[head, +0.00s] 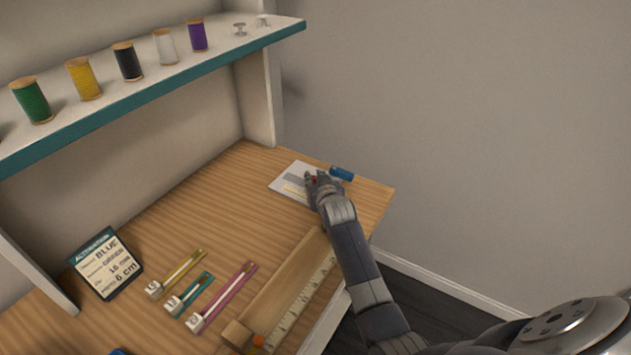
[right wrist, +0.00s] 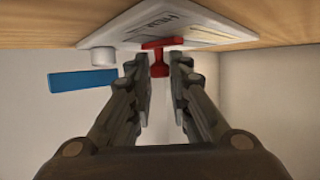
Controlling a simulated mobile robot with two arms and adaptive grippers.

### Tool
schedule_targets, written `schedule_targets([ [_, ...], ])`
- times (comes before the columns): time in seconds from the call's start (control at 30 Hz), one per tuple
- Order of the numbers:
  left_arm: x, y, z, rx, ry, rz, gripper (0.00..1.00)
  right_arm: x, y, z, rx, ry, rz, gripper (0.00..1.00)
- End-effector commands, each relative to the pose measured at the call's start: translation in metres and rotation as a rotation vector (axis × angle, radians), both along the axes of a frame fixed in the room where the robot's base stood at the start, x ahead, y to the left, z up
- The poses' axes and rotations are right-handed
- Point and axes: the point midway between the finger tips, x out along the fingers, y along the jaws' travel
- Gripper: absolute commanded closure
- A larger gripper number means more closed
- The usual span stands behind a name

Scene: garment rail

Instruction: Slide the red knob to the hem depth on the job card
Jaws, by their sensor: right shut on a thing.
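The red knob (right wrist: 160,66) shows in the right wrist view, beneath a pale plate (right wrist: 130,25) with dark lettering. My right gripper (right wrist: 160,85) is shut on the knob, with a finger on each side. In the head view the right gripper (head: 313,181) is over the white plate (head: 280,186) at the table's far right end; only a speck of the knob shows there. The job card (head: 106,264) stands at the left of the table; it reads BLUE, GREEN, 16 cm and 6 cm, with small labels hard to read. My left gripper is not in view.
A blue piece (head: 342,173) lies beside the plate. A wooden measuring board (head: 285,290) and several numbered coloured strips (head: 222,297) lie nearer. A shelf (head: 150,90) with thread spools hangs above. The middle of the wooden table (head: 215,215) is clear.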

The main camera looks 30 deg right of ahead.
Motion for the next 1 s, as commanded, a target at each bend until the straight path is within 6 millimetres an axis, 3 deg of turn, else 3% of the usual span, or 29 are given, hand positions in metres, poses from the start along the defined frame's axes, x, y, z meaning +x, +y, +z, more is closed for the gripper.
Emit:
schedule_targets([
  [0.33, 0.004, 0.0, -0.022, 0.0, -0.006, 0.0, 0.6, 0.039, 0.023, -0.002, 0.003, -0.002, 0.0, 1.0],
  [0.7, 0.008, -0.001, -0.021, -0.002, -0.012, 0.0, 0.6, 0.042, 0.025, -0.001, -0.001, 0.003, -0.001, 1.0],
  [0.73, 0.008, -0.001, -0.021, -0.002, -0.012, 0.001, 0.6, 0.042, 0.025, -0.001, 0.0, 0.003, 0.0, 0.76],
  [0.8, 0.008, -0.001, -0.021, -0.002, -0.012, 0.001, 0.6, 0.042, 0.025, -0.001, 0.0, 0.003, 0.0, 0.63],
  [1.0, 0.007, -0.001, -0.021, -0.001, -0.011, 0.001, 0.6, 0.042, 0.025, 0.0, 0.0, 0.001, 0.0, 0.63],
])
